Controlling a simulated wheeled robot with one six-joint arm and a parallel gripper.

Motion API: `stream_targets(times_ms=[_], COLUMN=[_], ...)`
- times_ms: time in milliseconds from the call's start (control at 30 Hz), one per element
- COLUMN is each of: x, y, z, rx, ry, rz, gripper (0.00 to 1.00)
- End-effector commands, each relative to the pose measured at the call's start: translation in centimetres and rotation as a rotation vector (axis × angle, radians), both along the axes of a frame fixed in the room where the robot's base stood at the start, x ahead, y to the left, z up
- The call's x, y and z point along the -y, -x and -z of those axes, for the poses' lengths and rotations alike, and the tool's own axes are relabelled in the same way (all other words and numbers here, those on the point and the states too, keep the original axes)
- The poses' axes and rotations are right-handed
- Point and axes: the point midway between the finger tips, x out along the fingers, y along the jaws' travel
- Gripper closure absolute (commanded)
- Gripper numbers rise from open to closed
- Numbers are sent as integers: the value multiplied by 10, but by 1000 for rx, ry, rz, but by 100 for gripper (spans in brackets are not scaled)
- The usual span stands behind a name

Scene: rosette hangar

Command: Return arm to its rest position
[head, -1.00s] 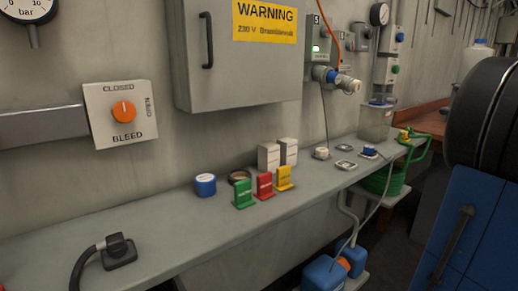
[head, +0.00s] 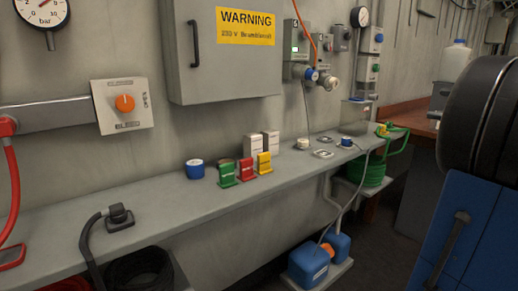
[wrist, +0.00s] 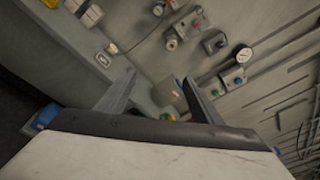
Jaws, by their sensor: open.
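My gripper (wrist: 157,80) shows in the wrist view, its two dark fingers apart with nothing held between them. The wrist view is tilted, with the wall and its fittings beyond the fingers and the shelf at upper left. A pale part of my wrist fills the bottom of that view. The gripper cannot be made out in the head view. I see no contact between the fingers and anything.
Blue canisters (head: 309,264) stand below. A green hose (head: 372,171) hangs at the shelf's far end.

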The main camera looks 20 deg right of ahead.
Motion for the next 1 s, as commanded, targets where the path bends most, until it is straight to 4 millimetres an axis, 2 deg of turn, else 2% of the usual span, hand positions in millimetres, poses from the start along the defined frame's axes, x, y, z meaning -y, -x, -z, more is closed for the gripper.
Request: stream_targets(times_ms=[167,367,467,667,800,1000], x=[-27,-69,-99,-178,-230,-294], y=[-14,-30,-38,-47,-43,-24], z=[13,34,49,93,125,169], rx=[-42,-109,-154,-265,-334,-411], ry=[33,93,140,287,409,602], rz=[-37,-96,-139,-265,-361,-500], gripper=[40,40,40,40,40,40])
